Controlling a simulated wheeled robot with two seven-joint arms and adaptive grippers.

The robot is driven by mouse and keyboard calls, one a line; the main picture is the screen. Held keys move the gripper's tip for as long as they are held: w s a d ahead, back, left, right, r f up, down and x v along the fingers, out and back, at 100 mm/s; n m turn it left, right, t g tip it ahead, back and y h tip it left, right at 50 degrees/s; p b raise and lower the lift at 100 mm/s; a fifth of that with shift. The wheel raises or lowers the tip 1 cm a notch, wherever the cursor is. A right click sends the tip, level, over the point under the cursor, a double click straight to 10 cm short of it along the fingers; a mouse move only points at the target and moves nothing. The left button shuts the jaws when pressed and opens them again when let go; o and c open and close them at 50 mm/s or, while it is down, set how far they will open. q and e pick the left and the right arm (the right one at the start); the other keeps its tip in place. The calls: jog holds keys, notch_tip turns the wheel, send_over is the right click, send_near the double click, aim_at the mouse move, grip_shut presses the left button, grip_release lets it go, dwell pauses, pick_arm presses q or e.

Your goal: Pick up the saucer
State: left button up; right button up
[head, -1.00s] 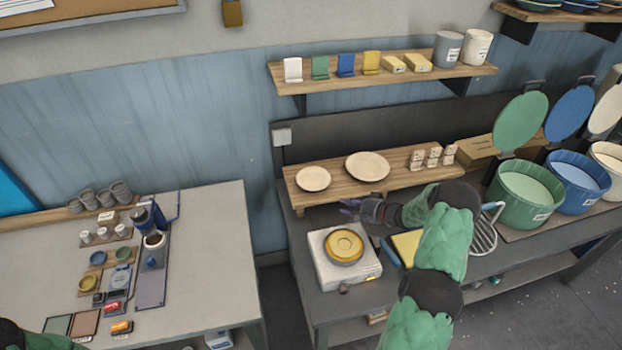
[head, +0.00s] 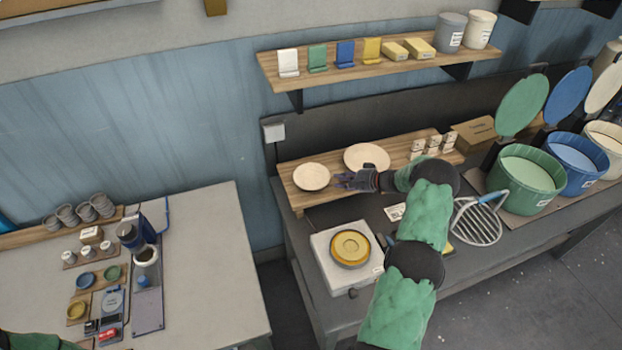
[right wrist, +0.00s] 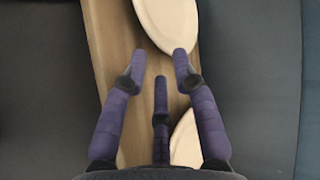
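The small cream saucer (head: 311,177) lies flat at the left end of a low wooden shelf (head: 300,200). A larger cream plate (head: 367,158) lies to its right. My right gripper (head: 343,181) is just right of the saucer, above the shelf. In the right wrist view the saucer (right wrist: 165,18) is ahead of the fingers, and part of the larger plate (right wrist: 186,142) shows at lower right. The fingers of the right gripper (right wrist: 159,62) are spread with nothing between them; one tip overlaps the saucer's near rim in the picture. Contact cannot be told. My left gripper is out of view.
A white device (head: 335,278) with a yellow dish (head: 350,248) stands in front of the shelf. Small labelled pots (head: 433,145) stand at the shelf's right. An upper shelf (head: 375,68) hangs above.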

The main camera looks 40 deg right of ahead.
aim_at(330, 185)
jog(key=x, duration=0.5)
jog(key=shift+w+f, duration=0.25)
jog(key=shift+f, duration=0.05)
jog(key=shift+s, duration=0.1)
grip_shut()
